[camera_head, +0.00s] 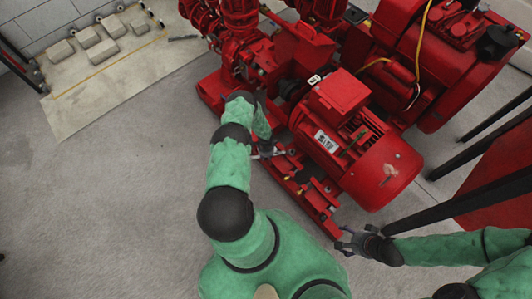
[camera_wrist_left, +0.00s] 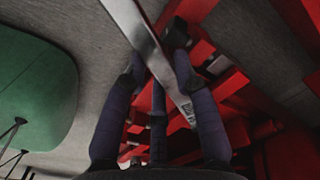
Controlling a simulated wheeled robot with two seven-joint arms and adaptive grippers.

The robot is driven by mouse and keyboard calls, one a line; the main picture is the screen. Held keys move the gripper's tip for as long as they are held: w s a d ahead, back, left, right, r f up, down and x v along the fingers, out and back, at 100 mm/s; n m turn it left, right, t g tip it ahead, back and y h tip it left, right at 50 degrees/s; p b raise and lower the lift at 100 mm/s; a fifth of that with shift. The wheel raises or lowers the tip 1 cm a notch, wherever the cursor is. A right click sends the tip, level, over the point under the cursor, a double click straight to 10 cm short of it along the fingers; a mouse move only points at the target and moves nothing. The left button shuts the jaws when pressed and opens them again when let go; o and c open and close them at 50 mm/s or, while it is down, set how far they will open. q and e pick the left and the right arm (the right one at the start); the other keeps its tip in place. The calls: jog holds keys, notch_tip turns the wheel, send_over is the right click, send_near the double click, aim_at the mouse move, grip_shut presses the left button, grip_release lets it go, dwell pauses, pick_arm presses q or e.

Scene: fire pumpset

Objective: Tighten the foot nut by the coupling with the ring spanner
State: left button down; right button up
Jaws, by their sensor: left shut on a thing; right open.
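The ring spanner (camera_wrist_left: 146,42) is a flat silver bar that runs slantwise between the fingers of my left gripper in the left wrist view. My left gripper (camera_wrist_left: 156,62) is shut on it. In the head view my left gripper (camera_head: 266,148) is low beside the red motor's base frame, with a short pale bit of the spanner (camera_head: 270,153) showing. Neither view clearly shows the ring end. I cannot make out the foot nut; the gripper and motor crowd that spot. My right gripper (camera_head: 350,240) is open and empty near the frame's lower end.
The red motor (camera_head: 375,172) and its base frame (camera_head: 314,205) stand right of my left gripper. Red pump parts (camera_head: 235,40) rise behind. A pale mat (camera_head: 85,85) with several blocks lies at the far left. Dark bars (camera_head: 470,200) stand at the right. The floor at left is clear.

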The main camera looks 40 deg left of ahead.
pick_arm(q)
jog(key=shift+r+p, duration=1.9)
jog(key=shift+r, duration=0.55)
